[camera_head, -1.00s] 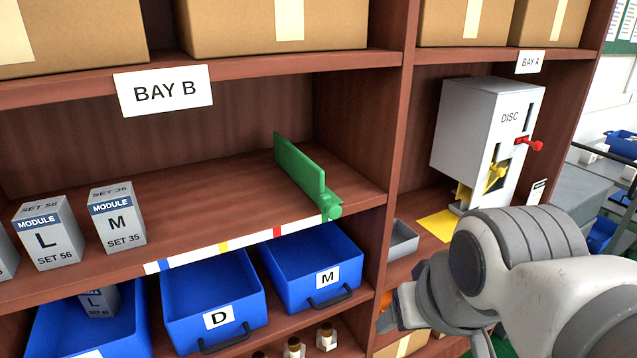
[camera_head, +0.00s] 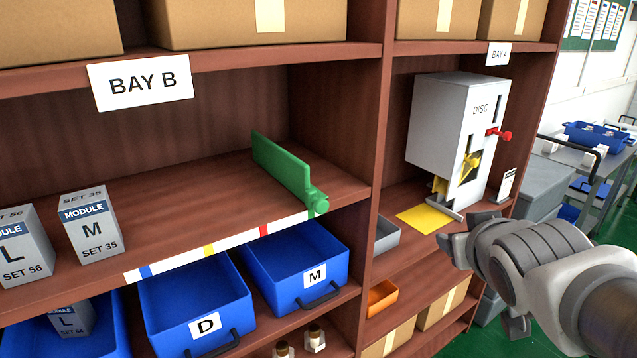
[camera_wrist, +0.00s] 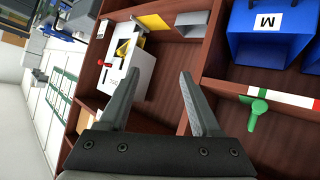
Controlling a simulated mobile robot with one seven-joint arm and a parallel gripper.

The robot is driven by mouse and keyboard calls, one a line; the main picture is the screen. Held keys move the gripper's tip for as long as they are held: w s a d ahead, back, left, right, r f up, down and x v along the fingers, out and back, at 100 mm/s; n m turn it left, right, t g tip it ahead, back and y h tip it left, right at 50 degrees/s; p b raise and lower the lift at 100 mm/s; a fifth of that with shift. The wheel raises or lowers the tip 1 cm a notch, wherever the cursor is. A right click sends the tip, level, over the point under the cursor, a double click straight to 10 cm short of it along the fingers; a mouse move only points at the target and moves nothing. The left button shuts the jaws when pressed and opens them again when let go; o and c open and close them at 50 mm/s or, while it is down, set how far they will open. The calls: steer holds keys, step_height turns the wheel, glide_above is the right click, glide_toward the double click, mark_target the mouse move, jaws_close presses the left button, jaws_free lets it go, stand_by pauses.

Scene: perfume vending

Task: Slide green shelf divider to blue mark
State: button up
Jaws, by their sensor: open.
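The green shelf divider (camera_head: 285,172) stands upright on the Bay B shelf, near its right end, with a round knob at the front edge. The divider's knob (camera_wrist: 258,108) also shows in the wrist view, right of my gripper. The white strip on the shelf's front edge bears a blue mark (camera_head: 145,271) near its left end, a yellow mark (camera_head: 209,250) and a red mark (camera_head: 263,230). A green patch lies at the strip's right end, by the knob. My gripper (camera_wrist: 160,82) is open and empty, in front of the shelving, apart from the divider. In the head view it (camera_head: 455,248) is right of the divider.
Blue bins D (camera_head: 196,300) and M (camera_head: 293,268) sit below. A white dispenser (camera_head: 445,135) stands in Bay A beyond an upright panel (camera_head: 375,150). The shelf between module M and divider is clear.

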steer(key=w+n+t+y, duration=0.1)
steer(key=w+n+t, duration=0.1)
steer(key=w, duration=0.2)
steer(key=n+y+p, duration=0.2)
steer(key=n+y, duration=0.6)
steer(key=y, duration=0.6)
glide_toward(310, 210)
step_height(310, 210, up, 3)
steer(key=d, duration=0.1)
steer(key=x, duration=0.7)
steer(key=f+p+x, duration=0.1)
steer(key=x, duration=0.3)
steer(key=shift+s+a, duration=0.1)
steer(key=shift+a, duration=0.05)
steer(key=shift+g, duration=0.3)
jaws_close()
steer(key=shift+f, duration=0.1)
